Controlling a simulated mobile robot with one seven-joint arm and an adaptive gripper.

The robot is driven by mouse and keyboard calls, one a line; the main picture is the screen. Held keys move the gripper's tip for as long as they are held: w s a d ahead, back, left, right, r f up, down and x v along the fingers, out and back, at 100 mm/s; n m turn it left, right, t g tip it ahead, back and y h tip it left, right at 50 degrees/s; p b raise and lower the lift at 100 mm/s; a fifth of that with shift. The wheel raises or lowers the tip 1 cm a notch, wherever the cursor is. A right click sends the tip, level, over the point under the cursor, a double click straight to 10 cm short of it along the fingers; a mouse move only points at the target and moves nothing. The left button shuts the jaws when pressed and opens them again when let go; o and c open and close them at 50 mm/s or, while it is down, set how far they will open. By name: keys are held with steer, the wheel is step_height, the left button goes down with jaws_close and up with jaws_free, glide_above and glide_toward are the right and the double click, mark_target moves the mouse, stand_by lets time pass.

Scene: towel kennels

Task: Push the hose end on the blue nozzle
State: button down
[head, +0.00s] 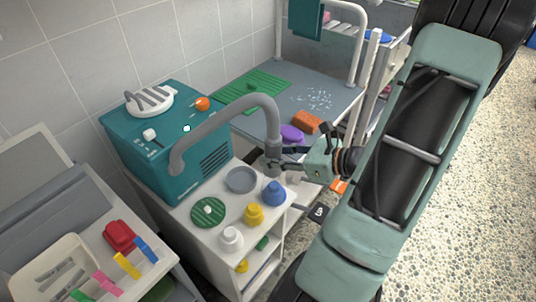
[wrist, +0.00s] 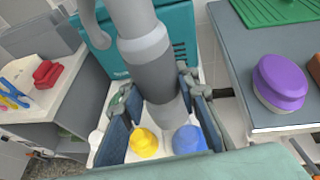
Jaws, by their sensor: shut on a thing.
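My gripper (head: 281,161) is shut on the end of the grey hose (head: 272,117). The hose arches over from the teal machine, and its end points down. In the wrist view my gripper's fingers (wrist: 162,98) stand on both sides of the grey hose end (wrist: 150,62). The blue nozzle (head: 274,194) stands upright on the white cart top, just below the hose end in the head view. In the wrist view the blue nozzle (wrist: 188,140) shows beyond the hose end, toward the right finger. The hose end appears apart from it; its exact alignment is unclear.
A yellow nozzle (head: 254,214) and a white nozzle (head: 231,239) stand near the blue one. A grey dish (head: 240,180) and a green disc (head: 207,212) lie behind. The teal machine (head: 170,143) stands at the back; a grey table (head: 335,115) holds a purple brush (head: 291,134).

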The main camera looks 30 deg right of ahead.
mark_target(276, 132)
steer(key=shift+w+d+r+p, duration=0.1)
steer(key=shift+w+d+p, duration=0.35)
steer(key=shift+p, duration=0.1)
steer(key=shift+d+f, duration=0.15)
steer(key=shift+f, duration=0.2)
step_height(276, 132, down, 7)
steer(key=b, duration=0.6)
steer(key=shift+f+b, duration=1.25)
steer(key=shift+f, duration=0.2)
stand_by(1.8)
stand_by(0.3)
step_height(276, 132, up, 21)
steer(key=p, duration=1.7)
steer(key=shift+r, duration=0.1)
